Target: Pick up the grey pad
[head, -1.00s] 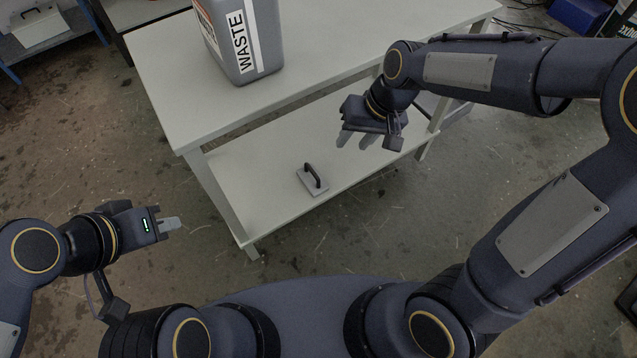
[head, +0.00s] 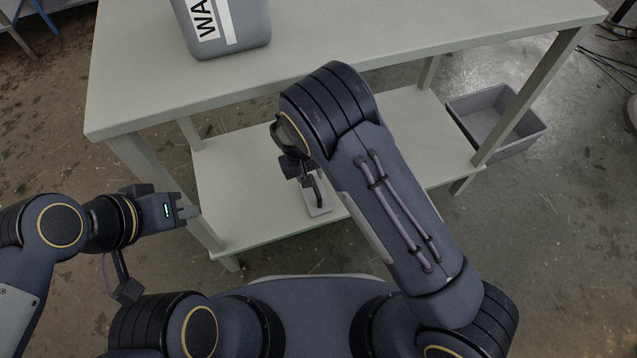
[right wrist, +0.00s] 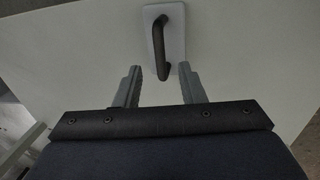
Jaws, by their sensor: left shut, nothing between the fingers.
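The grey pad (head: 319,208) is a small light plate with a dark arched handle, lying on the lower shelf of the table. In the right wrist view the pad (right wrist: 176,22) and its handle (right wrist: 159,48) are just ahead of my right gripper (right wrist: 160,76). The right fingers are open, with the near end of the handle between or just above their tips; I cannot tell if they touch. In the head view my right arm hides most of that gripper. My left gripper (head: 190,211) is shut and empty, left of the table, well away from the pad.
A white table (head: 150,80) with a lower shelf (head: 245,170) stands ahead, its top above the pad. A grey waste container (head: 240,25) is on the top. A grey bin (head: 530,130) stands on the floor at the right. The shelf around the pad is clear.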

